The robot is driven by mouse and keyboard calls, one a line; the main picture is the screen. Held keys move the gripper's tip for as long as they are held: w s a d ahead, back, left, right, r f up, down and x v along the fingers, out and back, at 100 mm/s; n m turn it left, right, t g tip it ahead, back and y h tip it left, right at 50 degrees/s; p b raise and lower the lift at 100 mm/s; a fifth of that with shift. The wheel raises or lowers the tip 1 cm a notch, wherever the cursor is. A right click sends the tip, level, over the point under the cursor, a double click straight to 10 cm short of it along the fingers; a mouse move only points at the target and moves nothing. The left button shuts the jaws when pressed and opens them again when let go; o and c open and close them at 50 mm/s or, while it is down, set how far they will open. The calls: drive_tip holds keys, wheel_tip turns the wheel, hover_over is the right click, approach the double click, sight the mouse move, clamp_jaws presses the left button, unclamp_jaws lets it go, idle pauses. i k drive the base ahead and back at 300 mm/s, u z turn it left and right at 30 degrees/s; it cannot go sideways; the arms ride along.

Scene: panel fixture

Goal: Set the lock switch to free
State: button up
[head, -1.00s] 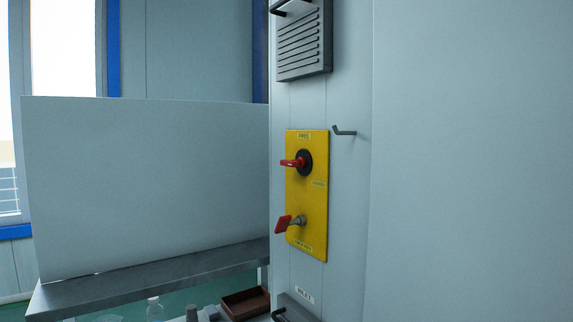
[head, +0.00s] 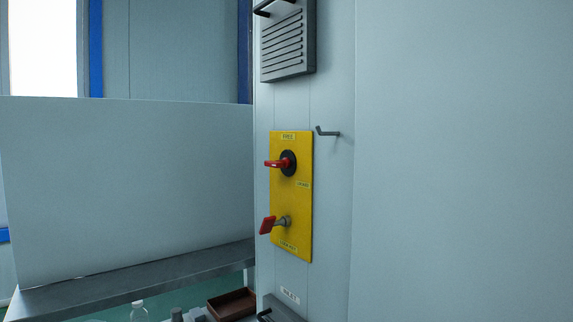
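A yellow plate (head: 304,220) is fixed upright on the pale panel in the head view. Its upper switch (head: 279,163) has a red handle on a black round base, with the handle pointing left. A small label above it appears to read "FREE", and another label sits at right below it. Lower on the plate, a red key-like handle (head: 267,225) sticks out on a metal stem above another label that is too small to read surely. I cannot tell which of the two is the lock switch. My gripper is not in view.
A grey louvred box (head: 288,45) is above the plate, and a dark box with a handle (head: 280,308) is below. A hook (head: 327,132) juts out at upper right. At left, a grey bench (head: 130,279) carries a tall pale board (head: 125,190). A brown tray (head: 232,304) is beneath.

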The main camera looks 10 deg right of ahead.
sight(285, 164)
drive_tip(key=z, duration=0.05)
drive_tip(key=k, duration=1.1)
drive_tip(key=u, duration=0.85)
drive_tip(key=i, duration=1.25)
drive_tip(key=z, duration=0.65)
